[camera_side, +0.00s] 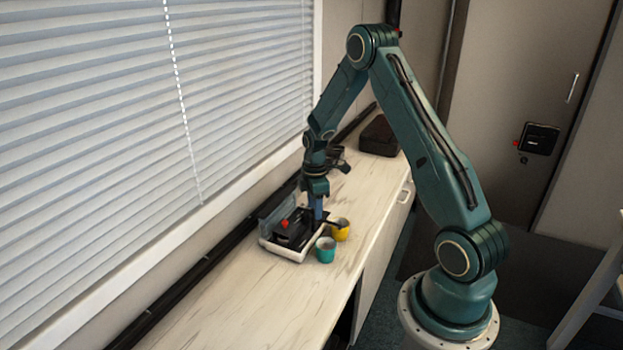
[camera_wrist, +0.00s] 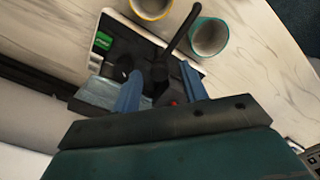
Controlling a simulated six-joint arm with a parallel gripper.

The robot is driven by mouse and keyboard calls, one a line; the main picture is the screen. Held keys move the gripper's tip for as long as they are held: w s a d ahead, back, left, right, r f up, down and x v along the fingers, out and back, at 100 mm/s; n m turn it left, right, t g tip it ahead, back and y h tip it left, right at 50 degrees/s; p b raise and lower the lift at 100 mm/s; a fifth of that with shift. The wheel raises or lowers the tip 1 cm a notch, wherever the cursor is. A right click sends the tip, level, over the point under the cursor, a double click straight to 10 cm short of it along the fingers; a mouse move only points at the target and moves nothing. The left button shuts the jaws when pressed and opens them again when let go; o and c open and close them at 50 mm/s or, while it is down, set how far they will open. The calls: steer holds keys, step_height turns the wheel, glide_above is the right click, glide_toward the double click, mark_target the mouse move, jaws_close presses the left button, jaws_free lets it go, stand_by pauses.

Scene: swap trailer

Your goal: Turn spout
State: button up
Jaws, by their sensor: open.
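The black spout (camera_wrist: 180,32) belongs to a small dark machine (camera_side: 292,229) with a red knob. In the wrist view the spout reaches out between the yellow cup (camera_wrist: 150,8) and the teal cup (camera_wrist: 208,38). The yellow cup (camera_side: 341,230) and teal cup (camera_side: 325,250) stand upright beside the machine in the side view. My gripper (camera_side: 317,213) points down at the machine's cup side. In the wrist view its blue fingers (camera_wrist: 160,80) are apart, one on each side of the spout's base end. Whether they touch it cannot be told.
The machine sits in a white tray (camera_side: 277,250) on a pale counter (camera_side: 240,300). A dark box (camera_side: 379,137) stands farther back on the counter. Window blinds (camera_side: 100,110) and a dark rail run along the left. The counter's front is clear.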

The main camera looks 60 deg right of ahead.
jaws_close()
steer(key=shift+m, duration=0.3)
steer(key=m, duration=0.7)
stand_by(0.4)
stand_by(0.4)
jaws_free()
